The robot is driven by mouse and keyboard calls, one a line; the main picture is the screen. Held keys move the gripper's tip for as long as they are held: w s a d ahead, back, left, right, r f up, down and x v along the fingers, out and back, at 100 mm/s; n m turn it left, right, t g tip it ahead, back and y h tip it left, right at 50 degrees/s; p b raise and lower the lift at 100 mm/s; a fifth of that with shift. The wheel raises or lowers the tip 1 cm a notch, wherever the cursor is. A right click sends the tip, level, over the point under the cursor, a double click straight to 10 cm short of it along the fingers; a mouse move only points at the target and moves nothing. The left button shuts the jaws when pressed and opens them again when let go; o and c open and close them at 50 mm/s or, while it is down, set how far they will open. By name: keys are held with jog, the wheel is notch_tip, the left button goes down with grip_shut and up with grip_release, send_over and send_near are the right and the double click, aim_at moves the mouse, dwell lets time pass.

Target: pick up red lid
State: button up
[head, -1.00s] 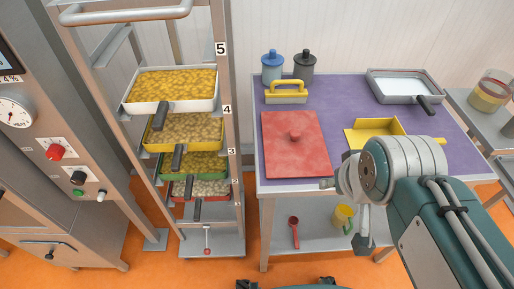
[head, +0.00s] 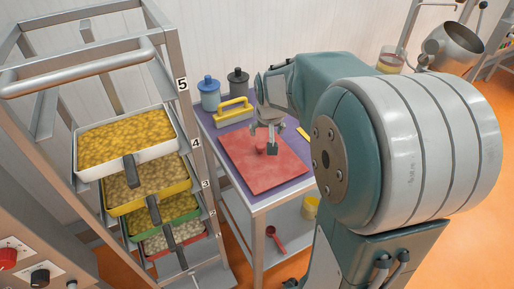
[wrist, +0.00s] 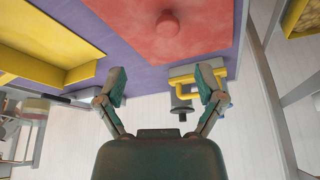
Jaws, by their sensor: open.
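The red lid (head: 283,171) is a flat square plate with a round red knob (head: 261,148). It lies on the purple top of the table (head: 222,126). In the wrist view the lid (wrist: 207,45) shows at the top, with its knob (wrist: 168,22) near the upper edge. My gripper (head: 264,143) is over the lid near the knob in the head view. In the wrist view my gripper (wrist: 162,92) is open, with nothing between its fingers. The height of the fingertips above the lid is hard to tell.
A yellow-handled tool (head: 234,112), a blue canister (head: 209,94) and a grey canister (head: 238,82) stand behind the lid. A yellow tray (wrist: 45,45) lies beside it. A rack (head: 200,205) with several filled trays stands at left. My arm hides the table's right side.

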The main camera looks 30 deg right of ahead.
aim_at(260, 145)
jog(key=f, duration=0.1)
jog(key=w+f, duration=0.1)
jog(key=f, duration=0.1)
jog(key=w+a+f, duration=0.1)
jog(key=f, duration=0.2)
jog(key=w+d+f, duration=0.1)
jog(key=w+f, duration=0.1)
jog(key=shift+d+f, duration=0.35)
jog(key=shift+w+d+f, duration=0.1)
jog(key=shift+w+f, duration=0.15)
jog(key=shift+f, duration=0.25)
jog(key=shift+a, duration=0.35)
jog(key=c, duration=0.3)
grip_shut()
